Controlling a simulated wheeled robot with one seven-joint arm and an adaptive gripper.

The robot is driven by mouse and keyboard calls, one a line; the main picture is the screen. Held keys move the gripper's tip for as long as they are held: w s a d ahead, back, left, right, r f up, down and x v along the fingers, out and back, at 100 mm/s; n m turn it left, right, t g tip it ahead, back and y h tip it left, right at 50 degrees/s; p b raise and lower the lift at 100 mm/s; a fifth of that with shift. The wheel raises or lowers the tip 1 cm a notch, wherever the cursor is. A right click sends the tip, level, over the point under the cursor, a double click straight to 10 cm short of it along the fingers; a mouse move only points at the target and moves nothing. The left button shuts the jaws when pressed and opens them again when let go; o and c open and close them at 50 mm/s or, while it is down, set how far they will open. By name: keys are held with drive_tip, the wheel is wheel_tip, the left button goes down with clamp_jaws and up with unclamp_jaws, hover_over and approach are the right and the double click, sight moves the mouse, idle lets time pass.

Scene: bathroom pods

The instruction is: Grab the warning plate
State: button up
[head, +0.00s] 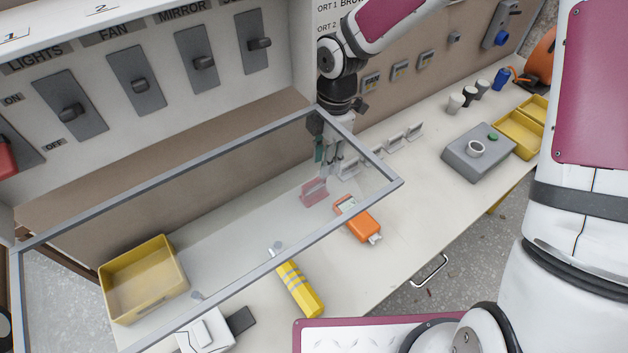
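A small red plate (314,192), seen pinkish through the clear panel, stands on the white counter and looks like the warning plate; any writing on it is too small to read. My gripper (328,158) points down behind the clear panel, just above and slightly to the right of the red plate in the picture. Its fingers look apart with nothing between them. It appears not to touch the plate.
A grey-framed clear panel (393,183) spans the view in front of the gripper. White plates (392,141) stand to its right. An orange device (362,224), a yellow cylinder (300,290) and a yellow bin (145,285) are nearby. A switch wall (230,85) rises at left.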

drive_tip(key=shift+a+f+n, duration=0.4)
drive_tip(key=shift+a+f, duration=0.2)
drive_tip(key=shift+f, duration=0.05)
drive_tip(key=shift+a+f, duration=0.1)
drive_tip(key=shift+f, duration=0.25)
drive_tip(key=shift+s+a+f+p, duration=0.15)
drive_tip(key=shift+f+p, duration=0.1)
drive_tip(key=shift+f, duration=0.85)
drive_tip(key=shift+s+a+f+p, duration=0.1)
drive_tip(key=shift+a+f+p, duration=0.1)
drive_tip(key=shift+f, duration=0.9)
drive_tip(key=shift+s+a+f+p, duration=0.1)
drive_tip(key=shift+f+p, duration=0.15)
drive_tip(key=shift+f, duration=0.85)
clamp_jaws()
